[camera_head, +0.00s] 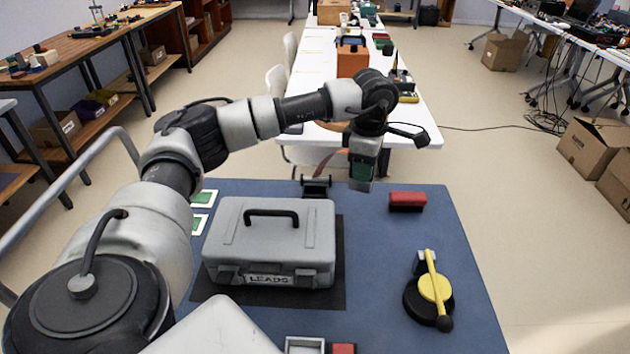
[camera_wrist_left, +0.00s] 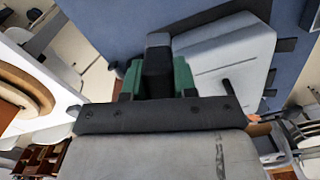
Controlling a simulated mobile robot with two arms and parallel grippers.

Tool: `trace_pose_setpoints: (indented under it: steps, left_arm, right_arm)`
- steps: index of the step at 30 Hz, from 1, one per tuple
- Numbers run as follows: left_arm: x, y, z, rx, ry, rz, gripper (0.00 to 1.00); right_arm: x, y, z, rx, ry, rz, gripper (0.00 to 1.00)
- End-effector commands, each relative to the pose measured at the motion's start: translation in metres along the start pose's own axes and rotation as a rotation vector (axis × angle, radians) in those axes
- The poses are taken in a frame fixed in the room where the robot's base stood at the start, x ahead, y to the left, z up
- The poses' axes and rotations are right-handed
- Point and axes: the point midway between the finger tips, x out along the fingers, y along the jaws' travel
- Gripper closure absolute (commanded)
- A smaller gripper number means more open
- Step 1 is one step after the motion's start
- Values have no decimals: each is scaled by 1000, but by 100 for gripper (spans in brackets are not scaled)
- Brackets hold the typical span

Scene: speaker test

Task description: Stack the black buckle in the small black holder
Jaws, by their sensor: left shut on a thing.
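My left gripper (camera_head: 360,184) hangs above the far edge of the blue table in the head view, its green fingers pointing down. In the left wrist view, the gripper (camera_wrist_left: 158,80) is shut on a dark piece (camera_wrist_left: 158,66), apparently the black buckle, between the green fingers. In the head view the buckle cannot be made out. The small black holder (camera_head: 316,187) stands at the table's far edge, behind the grey case and left of the gripper. The gripper and holder appear apart. My right gripper is not in view.
A grey case (camera_head: 240,245) marked LEADS lies on a dark mat (camera_head: 338,285). A red block (camera_head: 407,201) is to the right of the gripper. A yellow and black device (camera_head: 432,290) sits front right. Green-and-white cards (camera_head: 200,224) lie left. The table's middle right (camera_head: 385,250) is clear.

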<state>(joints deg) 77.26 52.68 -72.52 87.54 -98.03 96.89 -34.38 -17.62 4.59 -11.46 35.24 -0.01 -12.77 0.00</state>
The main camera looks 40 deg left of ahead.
Motion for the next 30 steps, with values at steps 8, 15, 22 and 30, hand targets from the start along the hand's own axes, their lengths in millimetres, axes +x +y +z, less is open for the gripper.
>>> trace_pose_setpoints:
  steps: [8,15,22,30]
  left_arm:
    - [14,18,-26,-304,0,0,97]
    - [40,36,-69,-321,4,-1,97]
    - [70,56,-113,-316,3,0,97]
    - [85,65,-130,-309,0,0,97]
  right_arm:
    - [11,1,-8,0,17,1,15]
    - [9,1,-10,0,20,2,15]
    - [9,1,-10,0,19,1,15]
    - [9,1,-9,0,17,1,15]
